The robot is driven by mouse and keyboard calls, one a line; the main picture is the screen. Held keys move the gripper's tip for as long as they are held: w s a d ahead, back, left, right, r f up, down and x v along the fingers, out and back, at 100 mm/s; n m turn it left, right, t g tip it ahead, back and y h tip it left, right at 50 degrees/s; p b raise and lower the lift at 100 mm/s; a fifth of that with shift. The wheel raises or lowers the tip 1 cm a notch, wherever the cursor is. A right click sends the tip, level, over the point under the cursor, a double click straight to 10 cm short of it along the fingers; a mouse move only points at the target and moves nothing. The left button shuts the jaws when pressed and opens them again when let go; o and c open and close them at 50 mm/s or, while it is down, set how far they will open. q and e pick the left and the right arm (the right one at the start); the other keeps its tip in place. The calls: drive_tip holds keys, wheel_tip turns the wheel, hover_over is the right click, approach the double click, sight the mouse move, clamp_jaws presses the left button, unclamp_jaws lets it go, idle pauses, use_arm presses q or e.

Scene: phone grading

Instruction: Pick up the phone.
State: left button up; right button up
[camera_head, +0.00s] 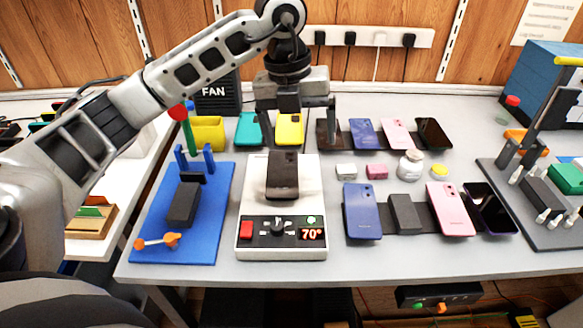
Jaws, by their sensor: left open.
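A dark phone (283,178) lies on the white heating plate (247,200), whose front panel shows a red 70° reading. My left gripper (294,138) is open and empty, fingers pointing down, at the back edge of the plate near the phone's far end. A yellow phone (290,129) shows between its fingers. More phones lie to the right: a blue one (361,211), a pink one (450,209) and a dark one (490,209) in the front row, with several in the back row. My right gripper is not in view.
A blue mat with a fixture (218,225) is left of the plate. Small boxes, a white jar (410,166) and a yellow-lidded pot (439,171) stand between the phone rows. A grey tool board (560,238) is at the far right. A black FAN box (217,98) stands behind.

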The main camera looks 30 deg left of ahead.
use_arm(q)
drive_tip(key=n+y, duration=0.1)
drive_tip(key=y, duration=0.1)
approach(283, 172)
drive_tip(key=shift+s+f+n, duration=0.3)
drive_tip(key=shift+s+f, duration=0.05)
drive_tip(key=shift+f, duration=0.35)
drive_tip(key=shift+w+a+f+p, duration=0.1)
drive_tip(key=shift+w+f+p, duration=0.1)
drive_tip(key=shift+f, duration=0.85)
drive_tip(key=shift+w+a+f+p, duration=0.1)
drive_tip(key=shift+w+f, duration=0.05)
drive_tip(key=shift+f, duration=0.9)
drive_tip(key=shift+w+f+p, duration=0.15)
drive_tip(key=shift+w+f, duration=0.05)
drive_tip(key=shift+f, duration=0.85)
drive_tip(key=c, duration=1.2)
drive_tip(key=shift+c, duration=0.2)
drive_tip(key=shift+r, duration=0.2)
